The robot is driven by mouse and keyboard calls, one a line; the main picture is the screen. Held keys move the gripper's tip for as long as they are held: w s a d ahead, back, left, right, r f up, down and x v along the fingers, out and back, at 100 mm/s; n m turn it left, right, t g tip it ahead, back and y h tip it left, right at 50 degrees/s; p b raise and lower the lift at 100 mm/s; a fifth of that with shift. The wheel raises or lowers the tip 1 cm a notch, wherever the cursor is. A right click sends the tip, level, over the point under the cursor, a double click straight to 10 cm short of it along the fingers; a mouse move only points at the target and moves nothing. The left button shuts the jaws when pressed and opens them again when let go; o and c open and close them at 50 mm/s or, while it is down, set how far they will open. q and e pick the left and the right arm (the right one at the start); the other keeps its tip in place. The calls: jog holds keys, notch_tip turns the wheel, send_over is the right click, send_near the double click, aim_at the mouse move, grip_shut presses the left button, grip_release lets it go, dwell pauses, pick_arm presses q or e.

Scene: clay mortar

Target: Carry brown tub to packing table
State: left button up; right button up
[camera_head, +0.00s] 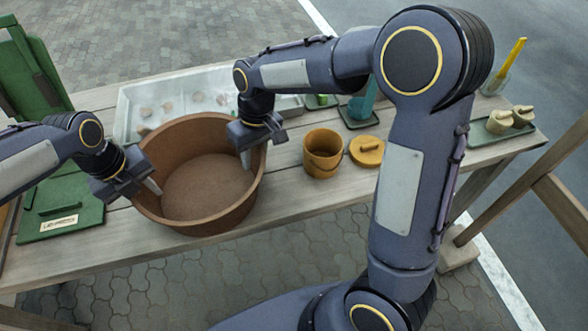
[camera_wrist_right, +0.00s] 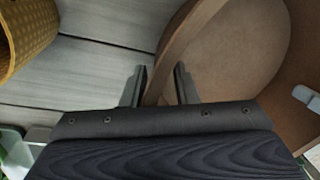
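The brown tub (camera_head: 208,187) stands upright on the packing table (camera_head: 300,213), near its front edge, and looks empty. My left gripper (camera_head: 133,194) is at the tub's left rim, with one pale finger inside the wall; its other finger is mostly hidden. My right gripper (camera_head: 262,151) is at the right rim, one finger inside and one outside. In the right wrist view the tub wall (camera_wrist_right: 178,50) passes between the fingers of the right gripper (camera_wrist_right: 158,78), which stand apart with a gap on the inner side. Both grippers look open around the rim.
A yellow-brown pot (camera_head: 323,154) and a round wooden lid (camera_head: 367,151) stand right of the tub. A pale tray (camera_head: 127,118) lies behind it. A green case (camera_head: 62,212) is at the left. A green tray (camera_head: 482,135) with small pieces is at the far right.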

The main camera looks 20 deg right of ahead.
pick_arm(q)
notch_tip(320, 180, up, 11)
jog(key=a, duration=0.1)
jog(key=shift+s+a, duration=0.25)
jog(key=shift+a, duration=0.1)
pick_arm(e)
notch_tip(320, 180, up, 12)
jog(key=d, duration=0.2)
jog(key=shift+w, duration=0.25)
